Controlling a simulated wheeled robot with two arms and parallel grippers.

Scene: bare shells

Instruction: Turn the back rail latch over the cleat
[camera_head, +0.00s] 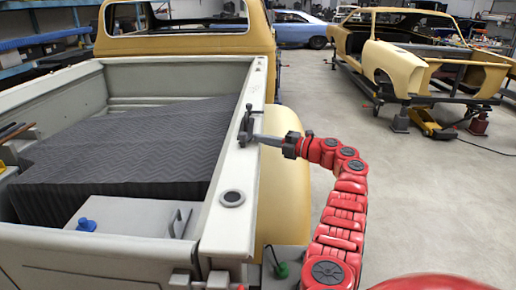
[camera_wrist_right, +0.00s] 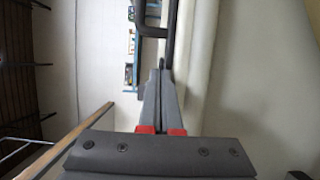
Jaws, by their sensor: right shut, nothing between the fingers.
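A dark latch fitting (camera_head: 246,124) sits on top of the pale right side rail (camera_head: 236,166) of the truck bed. A thin dark arm rises from it. I cannot tell the cleat apart from the latch at this size. My right gripper (camera_head: 257,138) is shut and empty, reaching in from the right with its fingertips right beside the fitting; whether they touch cannot be told. In the right wrist view the closed fingers (camera_wrist_right: 162,72) point at a dark bent bar (camera_wrist_right: 170,34), probably part of the latch. My left gripper is not in view.
A round dark cap (camera_head: 232,198) sits nearer on the rail. The bed holds a dark ribbed cover (camera_head: 125,150) and a pale box with a blue cap (camera_head: 86,225). The yellow fender (camera_head: 284,190) lies under my right arm. Open floor (camera_head: 430,190) extends to the right.

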